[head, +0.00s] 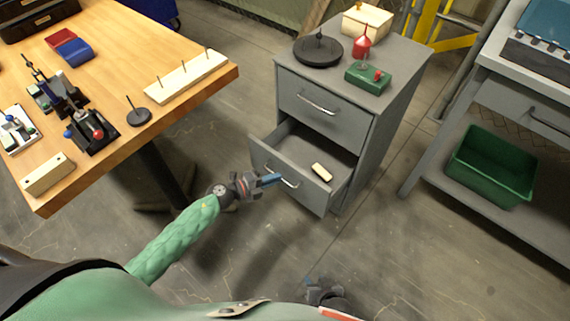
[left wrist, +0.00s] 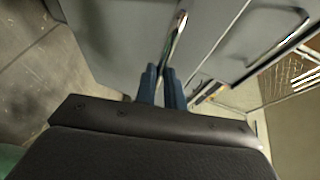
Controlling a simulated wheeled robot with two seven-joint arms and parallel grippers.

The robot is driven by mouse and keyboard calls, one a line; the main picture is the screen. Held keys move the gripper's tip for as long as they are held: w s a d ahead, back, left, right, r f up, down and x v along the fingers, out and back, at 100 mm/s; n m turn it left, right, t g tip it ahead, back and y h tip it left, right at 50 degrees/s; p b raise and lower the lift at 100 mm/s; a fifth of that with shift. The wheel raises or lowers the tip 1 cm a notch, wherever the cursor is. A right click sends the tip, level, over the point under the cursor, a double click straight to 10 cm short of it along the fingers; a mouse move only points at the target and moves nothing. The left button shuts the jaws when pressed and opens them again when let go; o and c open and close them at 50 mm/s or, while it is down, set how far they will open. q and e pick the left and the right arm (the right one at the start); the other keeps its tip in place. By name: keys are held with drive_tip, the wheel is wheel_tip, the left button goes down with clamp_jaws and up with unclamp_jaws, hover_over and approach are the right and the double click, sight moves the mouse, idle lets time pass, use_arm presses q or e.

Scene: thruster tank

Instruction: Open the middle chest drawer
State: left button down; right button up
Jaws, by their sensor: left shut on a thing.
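The grey chest (head: 370,110) stands right of the wooden table. Its top drawer (head: 322,103) is shut, with a bar handle. The drawer below it (head: 285,183) is pulled out, and a cream block (head: 321,172) lies inside; anything lower is hidden behind its front. My left gripper (head: 270,180) is shut on this drawer's handle (head: 289,184). The left wrist view shows the blue fingers (left wrist: 162,85) closed around the metal handle bar (left wrist: 177,38). My right gripper (head: 318,286) is low in the head view, away from the chest; its fingers are unclear.
On the chest top are a black round base (head: 318,51), a red funnel-like item (head: 361,44), a green box (head: 367,78) and a wooden box (head: 367,20). A wooden table (head: 200,80) is at left. A green bin (head: 492,167) sits on a shelf at right.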

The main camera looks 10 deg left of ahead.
use_arm(q)
drive_tip(key=s+a, duration=0.3)
drive_tip(key=s, duration=0.2)
drive_tip(key=shift+s, duration=0.2)
drive_tip(key=shift+a, duration=0.1)
drive_tip(key=c, duration=1.5)
unclamp_jaws()
drive_tip(key=v, duration=0.7)
drive_tip(key=shift+s+a, duration=0.25)
drive_tip(key=shift+a, duration=0.05)
drive_tip(key=shift+w+a, duration=0.1)
